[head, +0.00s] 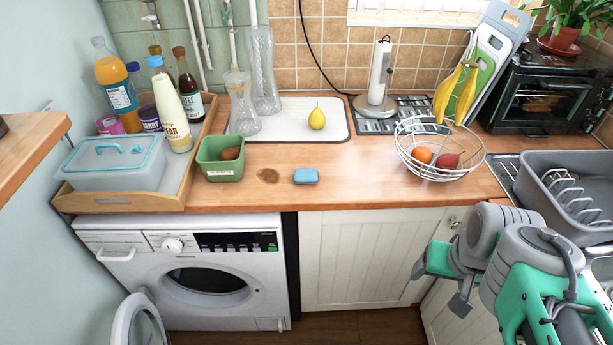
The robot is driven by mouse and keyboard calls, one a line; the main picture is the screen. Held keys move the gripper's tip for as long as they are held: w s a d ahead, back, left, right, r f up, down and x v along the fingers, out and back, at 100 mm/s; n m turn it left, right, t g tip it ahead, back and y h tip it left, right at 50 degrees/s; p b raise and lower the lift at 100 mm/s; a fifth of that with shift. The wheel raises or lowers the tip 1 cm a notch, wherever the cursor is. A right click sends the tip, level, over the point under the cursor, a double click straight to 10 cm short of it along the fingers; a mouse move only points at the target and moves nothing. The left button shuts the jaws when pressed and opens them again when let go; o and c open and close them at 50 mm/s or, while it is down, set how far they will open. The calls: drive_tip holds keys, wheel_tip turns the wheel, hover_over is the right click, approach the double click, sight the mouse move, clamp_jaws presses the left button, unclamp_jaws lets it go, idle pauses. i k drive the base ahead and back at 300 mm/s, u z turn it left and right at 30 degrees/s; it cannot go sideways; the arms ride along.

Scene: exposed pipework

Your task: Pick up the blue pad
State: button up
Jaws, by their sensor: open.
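The blue pad (306,176) is a small rounded block. It lies flat on the wooden worktop (350,185) near the front edge, to the right of a brown stain. My gripper (440,287) is at the lower right, in front of the white cupboard and below worktop level. Its two grey fingers are apart, with nothing seen between them. It is well to the right of the pad and not touching it.
A green tub (220,158) stands left of the pad, and a wire fruit basket (440,160) stands to the right. The worktop around the pad is clear. A washing machine (190,270) is below left.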

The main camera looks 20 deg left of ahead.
sight(301, 175)
drive_tip(key=u, duration=0.6)
drive_tip(key=i, duration=0.7)
drive_tip(key=u, duration=3.2)
